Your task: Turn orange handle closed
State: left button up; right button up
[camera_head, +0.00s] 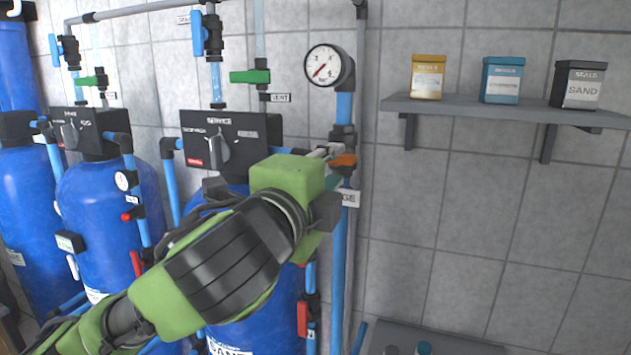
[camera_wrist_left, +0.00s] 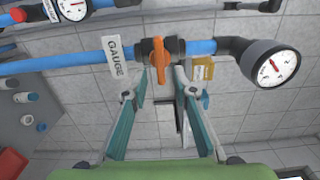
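The orange handle (camera_head: 343,160) sits on a valve on the vertical blue pipe below the pressure gauge (camera_head: 329,66). In the left wrist view the orange handle (camera_wrist_left: 159,56) lies across the blue pipe, its free end toward my gripper. A white "GAUGE" label (camera_wrist_left: 116,57) is beside the valve. My left gripper (camera_wrist_left: 160,80) is open, its two teal fingers spread on either side of the handle's end. Whether a finger touches the handle I cannot tell. In the head view my green left wrist partly hides the fingers and label. My right gripper is not in view.
Blue tanks (camera_head: 110,200) with black control heads (camera_head: 222,140) stand at the left. A green-handled valve (camera_head: 250,76) is above. A wall shelf (camera_head: 500,110) with several small boxes is at the right.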

pick_arm(q)
jog(key=v, duration=0.8)
jog(key=shift+s, duration=0.4)
jog(key=shift+a, duration=0.1)
